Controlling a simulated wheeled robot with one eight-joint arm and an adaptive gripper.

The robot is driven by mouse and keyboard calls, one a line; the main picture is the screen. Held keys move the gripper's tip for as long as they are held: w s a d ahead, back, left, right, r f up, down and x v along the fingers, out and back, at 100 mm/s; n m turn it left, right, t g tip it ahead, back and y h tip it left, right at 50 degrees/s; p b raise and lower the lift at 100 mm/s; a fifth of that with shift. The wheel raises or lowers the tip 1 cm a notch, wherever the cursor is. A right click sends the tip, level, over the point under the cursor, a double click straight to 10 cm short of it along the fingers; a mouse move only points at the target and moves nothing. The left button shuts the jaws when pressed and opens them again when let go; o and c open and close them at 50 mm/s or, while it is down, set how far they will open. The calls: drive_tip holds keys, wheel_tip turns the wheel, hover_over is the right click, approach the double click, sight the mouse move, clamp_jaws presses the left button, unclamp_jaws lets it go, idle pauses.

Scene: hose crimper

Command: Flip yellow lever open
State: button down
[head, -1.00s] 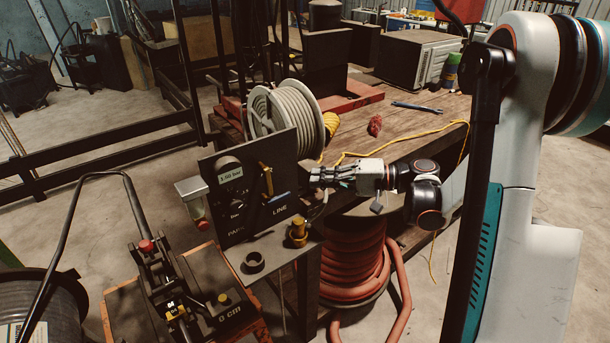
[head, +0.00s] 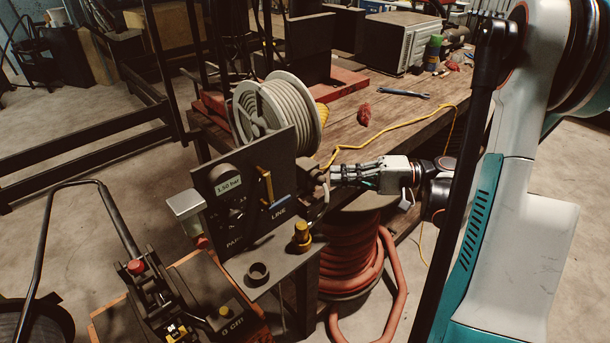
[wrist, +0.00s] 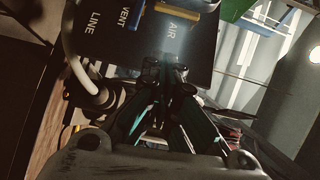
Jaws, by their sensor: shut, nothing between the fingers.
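The yellow lever (head: 266,185) is mounted on a dark upright panel (head: 235,228) and stands nearly upright in the head view. In the wrist view the lever (wrist: 178,8) is partly in frame at the top edge, beside the word AIR. My gripper (head: 332,175) is to the right of the panel, pointing left toward its side edge. It is apart from the lever. In the wrist view my gripper's fingertips (wrist: 166,72) are together and empty, close to the panel edge nearest the camera. A blue bar (head: 279,199) is on the panel just below the lever.
A label reading about 1.50 bar (head: 228,185) is on the panel. A brass knob (head: 301,233) and a dark ring (head: 258,272) sit on the shelf below. A hose reel (head: 275,112) stands behind, and a red hose coil (head: 352,250) is under the bench.

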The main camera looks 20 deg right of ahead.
drive_tip(key=w+a+b, duration=0.2)
drive_tip(key=a+b, duration=0.1)
drive_tip(key=a, duration=0.9)
drive_tip(key=shift+w+f, duration=0.25)
drive_tip(key=shift+w, duration=0.15)
drive_tip(key=shift+s+a+f+b, duration=0.2)
drive_tip(key=shift+a+f+b, duration=0.05)
drive_tip(key=shift+a+b, duration=0.25)
drive_tip(key=shift+w, duration=0.1)
